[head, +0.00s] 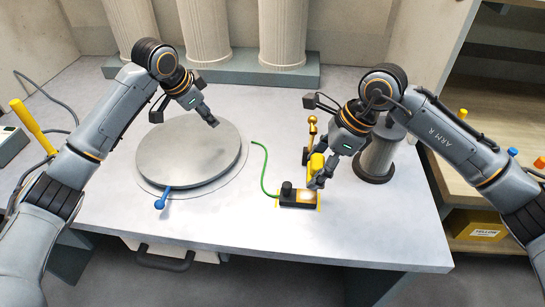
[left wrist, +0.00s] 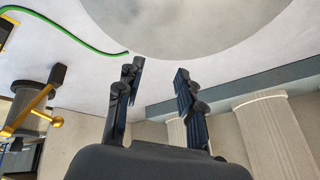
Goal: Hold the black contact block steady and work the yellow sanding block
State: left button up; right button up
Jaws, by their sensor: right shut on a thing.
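The black contact block (head: 299,198) lies on the table near its front, with a dark knob on its left part and a pale glowing patch on its top. A yellow block (head: 316,163), likely the sanding block, stands at my right gripper (head: 318,183), just above the contact block's right end. My right gripper is shut on it; its fingers partly hide it, and I cannot tell whether it touches the contact block. My left gripper (head: 213,120) is open and empty above the round grey disc, away from the contact block. Its parted fingers show in the left wrist view (left wrist: 160,70).
The grey disc (head: 188,152) with a blue-knobbed lever (head: 161,202) fills the table's left. A green cable (head: 265,170) runs from the contact block. A brass-topped stand (head: 312,125) and a grey cylinder (head: 378,158) stand near my right gripper. Columns (head: 283,35) line the back.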

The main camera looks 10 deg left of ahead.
pick_arm(q)
jog(key=s+d+m+g+h, duration=0.25)
jog(key=s+d, duration=0.25)
jog(key=d, duration=0.5)
jog(key=m+g, duration=0.3)
jog(key=m, duration=0.3)
send_near(285, 184)
jog(key=x, duration=0.2)
jog(key=shift+n+y, duration=0.25)
jog(key=x, duration=0.7)
jog(key=shift+d+f, duration=0.15)
jog(key=shift+d, duration=0.1)
jog(key=shift+w, duration=0.1)
grip_shut()
jog(key=shift+o, duration=0.7)
grip_release()
grip_shut()
